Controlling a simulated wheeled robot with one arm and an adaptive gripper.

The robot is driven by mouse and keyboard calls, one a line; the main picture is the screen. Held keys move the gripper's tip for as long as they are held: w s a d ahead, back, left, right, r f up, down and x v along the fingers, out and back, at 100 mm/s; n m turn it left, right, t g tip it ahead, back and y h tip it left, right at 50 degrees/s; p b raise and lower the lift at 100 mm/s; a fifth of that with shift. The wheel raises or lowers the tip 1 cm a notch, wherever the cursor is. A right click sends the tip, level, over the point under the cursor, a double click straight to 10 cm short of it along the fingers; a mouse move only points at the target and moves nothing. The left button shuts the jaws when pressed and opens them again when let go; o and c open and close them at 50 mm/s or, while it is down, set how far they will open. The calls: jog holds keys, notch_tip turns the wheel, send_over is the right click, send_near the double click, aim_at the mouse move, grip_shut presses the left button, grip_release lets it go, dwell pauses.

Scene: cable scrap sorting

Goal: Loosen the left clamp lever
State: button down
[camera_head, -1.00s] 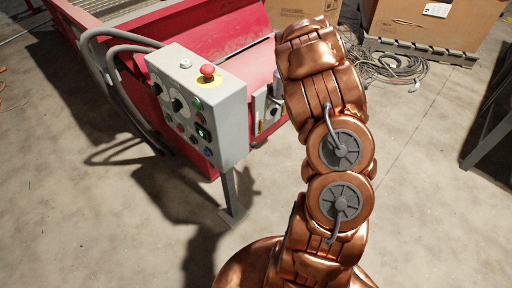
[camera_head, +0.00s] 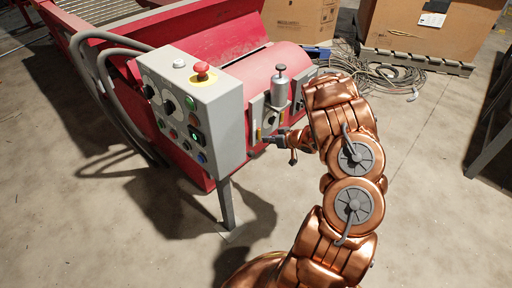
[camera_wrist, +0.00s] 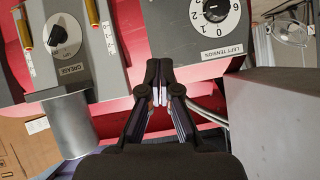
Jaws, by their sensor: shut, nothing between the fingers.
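My gripper (camera_head: 270,139) reaches toward the plates on the red machine's side in the head view. In the wrist view my gripper (camera_wrist: 159,66) has its fingers together, empty, in front of a red surface between two grey plates. The right plate has a white dial (camera_wrist: 214,12) marked LEFT TENSION, upside down. The left plate has a black knob (camera_wrist: 60,35) marked GREASE. Brass-coloured rods (camera_wrist: 25,28) stand beside pale scales at the upper left. I cannot make out which part is the left clamp lever.
A grey control box (camera_head: 195,105) on a post stands left of my gripper, with a red emergency button (camera_head: 202,69). A silver cylinder (camera_head: 280,95) rises beside the plates. Tangled cables (camera_head: 385,75) lie on the floor behind my arm. The front floor is open.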

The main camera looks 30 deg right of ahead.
jog(key=b+x, duration=0.2)
jog(key=x, duration=0.7)
jog(key=shift+w+a+f+b, duration=0.1)
jog(key=shift+w+f+b, duration=0.05)
jog(key=shift+f+b, duration=0.15)
jog(key=shift+a+f+b, duration=0.1)
jog(key=shift+f+b, duration=0.4)
jog(key=shift+f, duration=0.5)
jog(key=shift+s+a+f+b, duration=0.1)
jog(key=shift+s+f+b, duration=0.15)
jog(key=shift+f, duration=0.15)
jog(key=shift+s+a+f+b, duration=0.1)
jog(key=shift+s+f, duration=0.2)
jog(key=shift+f, duration=0.15)
jog(key=shift+s+d+f, duration=0.1)
jog(key=shift+f, duration=0.05)
